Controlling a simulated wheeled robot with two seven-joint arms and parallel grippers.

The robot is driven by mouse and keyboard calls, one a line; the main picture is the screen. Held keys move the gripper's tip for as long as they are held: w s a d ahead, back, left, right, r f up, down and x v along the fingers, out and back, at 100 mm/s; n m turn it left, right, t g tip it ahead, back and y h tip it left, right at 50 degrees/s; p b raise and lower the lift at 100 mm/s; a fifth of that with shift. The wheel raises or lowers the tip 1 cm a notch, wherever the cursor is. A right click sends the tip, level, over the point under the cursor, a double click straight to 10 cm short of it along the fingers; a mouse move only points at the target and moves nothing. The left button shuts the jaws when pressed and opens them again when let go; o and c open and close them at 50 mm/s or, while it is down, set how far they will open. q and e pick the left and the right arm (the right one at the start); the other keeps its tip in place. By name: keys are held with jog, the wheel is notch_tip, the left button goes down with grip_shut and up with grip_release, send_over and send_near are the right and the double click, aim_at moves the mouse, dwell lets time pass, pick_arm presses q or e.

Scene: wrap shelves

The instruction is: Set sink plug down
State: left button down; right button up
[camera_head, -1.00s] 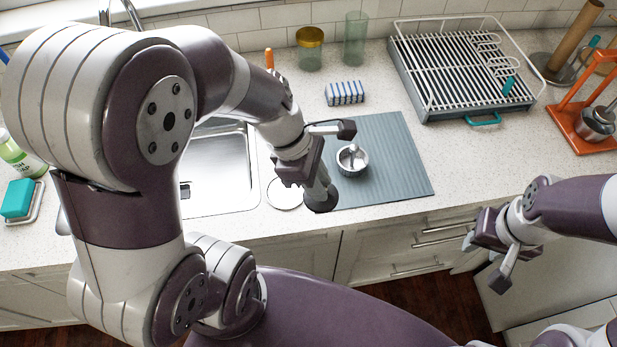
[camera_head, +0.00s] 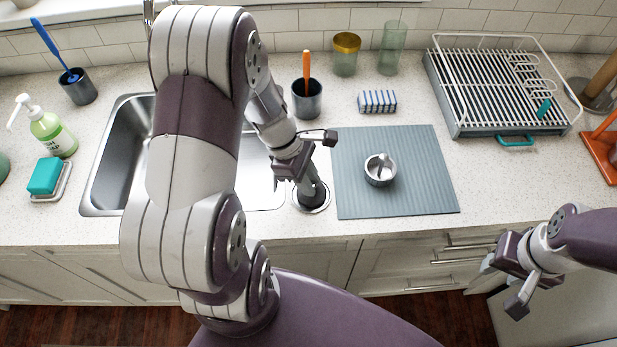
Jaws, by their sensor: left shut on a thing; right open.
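The sink plug (camera_head: 311,196) has a dark round base and a grey upright stem. My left gripper (camera_head: 305,160) is shut on the top of the stem, holding the plug upright. The plug's base is over a small round pale dish (camera_head: 327,205) on the counter, whose rim shows around it. I cannot tell whether the base touches the dish. My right gripper (camera_head: 507,277) is open and empty, low at the right in front of the cabinets.
The sink (camera_head: 110,165) is left, partly hidden by my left arm. A cup with an orange-handled brush (camera_head: 307,100), a striped sponge (camera_head: 377,101) and a dish rack (camera_head: 500,90) stand behind.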

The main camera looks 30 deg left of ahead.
pick_arm(q)
jog(key=c, duration=1)
grip_release()
jog(key=shift+a+f, duration=0.1)
jog(key=shift+o, duration=0.2)
jog(key=w+p+v, duration=0.1)
jog(key=p+v, duration=0.1)
jog(key=v, duration=1)
jog(key=m+y, duration=0.4)
jog(key=m, duration=1.6)
send_near(298, 197)
jog(key=shift+t, duration=0.4)
jog(key=d+r, duration=0.2)
jog(key=d, duration=0.1)
jog(key=s+d+r, duration=0.1)
jog(key=shift+d, duration=0.15)
